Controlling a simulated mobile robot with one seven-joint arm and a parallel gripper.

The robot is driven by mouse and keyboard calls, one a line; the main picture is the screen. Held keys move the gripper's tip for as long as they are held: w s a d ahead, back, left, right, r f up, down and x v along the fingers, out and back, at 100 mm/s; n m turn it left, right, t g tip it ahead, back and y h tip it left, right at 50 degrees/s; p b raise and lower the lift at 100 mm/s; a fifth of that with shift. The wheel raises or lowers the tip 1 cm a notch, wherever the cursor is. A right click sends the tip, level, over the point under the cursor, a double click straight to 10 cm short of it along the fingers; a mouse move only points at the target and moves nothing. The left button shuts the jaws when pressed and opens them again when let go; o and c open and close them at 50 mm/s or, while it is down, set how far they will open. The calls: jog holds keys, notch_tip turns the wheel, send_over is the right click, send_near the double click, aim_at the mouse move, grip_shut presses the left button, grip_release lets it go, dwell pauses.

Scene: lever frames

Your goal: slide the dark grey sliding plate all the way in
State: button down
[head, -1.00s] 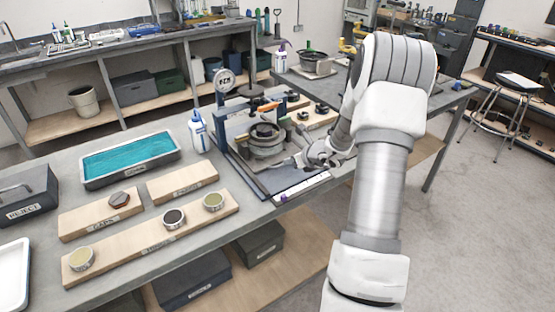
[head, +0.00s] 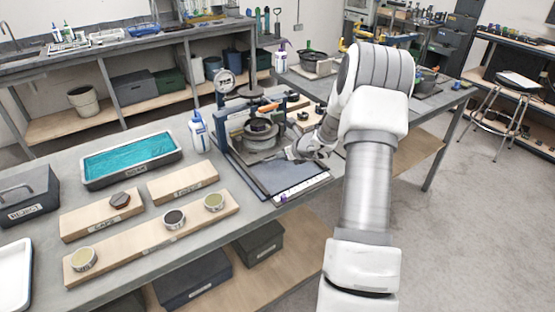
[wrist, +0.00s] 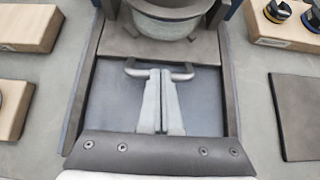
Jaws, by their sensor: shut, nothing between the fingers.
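The dark grey sliding plate (wrist: 205,46) lies between two side rails in the wrist view, with a round metal pot (wrist: 170,22) on it. A grey bar handle (wrist: 183,76) is at its near edge. My gripper (wrist: 160,73) is shut and empty, its fingertips at the middle of the handle; I cannot tell whether they touch it. In the head view the pot (head: 261,136) stands in the blue-framed press, and my gripper (head: 289,154) comes in from the right. The plate is mostly hidden there by the pot and gripper.
Bare blue-grey bed (head: 290,178) shows in front of the plate. A white bottle (head: 199,132), wooden boards (head: 183,182) and a teal-lined tray (head: 130,160) are to the left.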

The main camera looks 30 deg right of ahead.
jog(key=shift+w+a+p, duration=0.15)
jog(key=shift+w+p, duration=0.5)
jog(key=shift+w, duration=1.1)
jog(key=shift+s+d+r+b, duration=0.15)
jog(key=shift+s+r, duration=0.35)
jog(key=shift+s, duration=0.55)
jog(key=shift+s+r+b, duration=0.25)
jog(key=shift+s+r, duration=0.25)
jog(key=shift+s, duration=0.5)
jog(key=shift+s+d+r+b, duration=0.15)
jog(key=shift+s+r, duration=0.35)
jog(key=shift+s, duration=0.55)
